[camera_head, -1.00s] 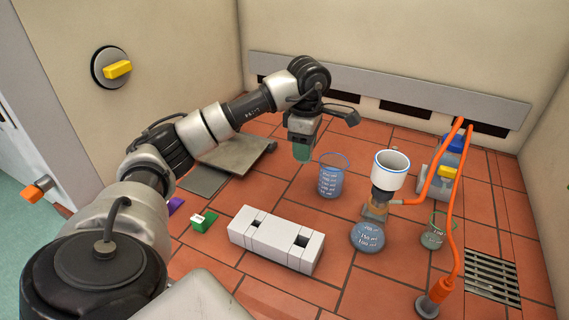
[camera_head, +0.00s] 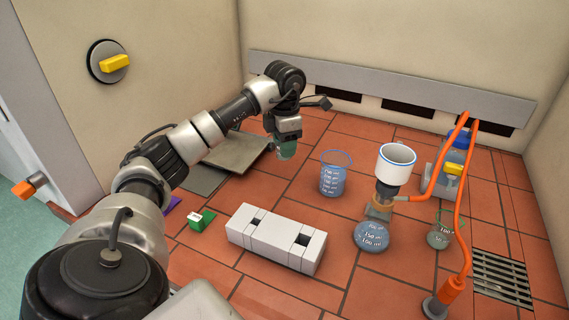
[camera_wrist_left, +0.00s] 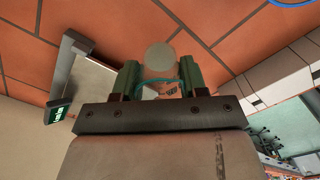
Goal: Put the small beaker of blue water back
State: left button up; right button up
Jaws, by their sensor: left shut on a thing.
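My left gripper (camera_head: 287,150) hangs over the bench, just right of a grey flat plate. It is shut on a small clear beaker with a teal rim (camera_wrist_left: 166,86), which shows between the green fingers in the left wrist view, with a pale round bottom. Fingers hide most of it in the head view, and I cannot tell its liquid's colour. A larger beaker with a blue rim and bluish content (camera_head: 334,176) stands to the right. My right gripper is not in view.
The grey plate (camera_head: 238,153) lies at the back left. A white block with square holes (camera_head: 276,238) is in front.

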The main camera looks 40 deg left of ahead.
aim_at(285, 174)
pick_arm(q)
notch_tip(285, 174, down, 5)
jog(key=shift+f+p, duration=0.1)
jog(key=shift+p, duration=0.4)
jog(key=shift+f, duration=0.25)
jog(key=shift+f, duration=0.15)
jog(key=o, duration=1.1)
